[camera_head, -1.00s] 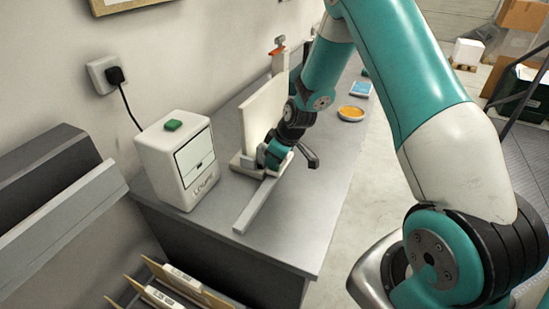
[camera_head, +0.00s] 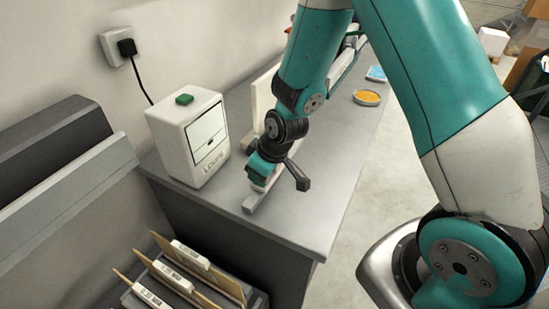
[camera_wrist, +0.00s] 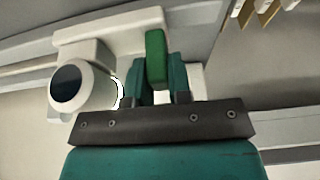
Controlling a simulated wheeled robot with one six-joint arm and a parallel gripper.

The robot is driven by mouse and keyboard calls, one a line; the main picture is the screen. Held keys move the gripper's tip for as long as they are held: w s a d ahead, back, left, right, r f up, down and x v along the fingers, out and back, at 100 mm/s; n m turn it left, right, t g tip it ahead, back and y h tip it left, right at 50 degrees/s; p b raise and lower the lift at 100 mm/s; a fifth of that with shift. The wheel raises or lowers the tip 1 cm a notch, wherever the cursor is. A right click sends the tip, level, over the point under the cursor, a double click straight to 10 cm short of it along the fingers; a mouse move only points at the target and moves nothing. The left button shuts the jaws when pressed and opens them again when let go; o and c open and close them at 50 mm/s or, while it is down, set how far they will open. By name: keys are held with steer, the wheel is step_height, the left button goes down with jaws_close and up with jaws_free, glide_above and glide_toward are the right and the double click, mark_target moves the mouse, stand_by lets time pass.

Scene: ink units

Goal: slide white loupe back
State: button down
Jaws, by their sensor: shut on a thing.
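In the wrist view the white loupe (camera_wrist: 98,88) has a round dark lens and a white block behind it. A green grip piece (camera_wrist: 156,58) stands between my fingers. My gripper (camera_wrist: 161,80) is shut on this green piece, with the lens just left of the fingers. In the head view my gripper (camera_head: 262,172) is low over the grey rail (camera_head: 254,201), near its front end. My own arm and gripper hide most of the loupe there. A pale upright panel (camera_head: 262,98) stands behind my wrist.
A white box with a green button (camera_head: 187,140) stands left of the rail on the grey bench (camera_head: 310,205). An orange dish (camera_head: 367,97) lies farther back. File dividers (camera_head: 195,270) sit below the bench's front edge. The bench right of the rail is clear.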

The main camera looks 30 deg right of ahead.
steer(key=shift+s+a, duration=0.6)
steer(key=shift+a, duration=0.35)
steer(key=shift+s+a, duration=0.6)
steer(key=shift+a, duration=0.35)
steer(key=c, duration=1)
jaws_free()
steer(key=shift+a, duration=0.1)
steer(key=shift+c, duration=0.2)
steer(key=shift+d, duration=0.2)
steer(key=shift+s+d+r, duration=0.1)
steer(key=shift+r, duration=0.4)
steer(key=b+v, duration=0.1)
steer(key=v, duration=1.5)
steer(key=shift+r, duration=0.2)
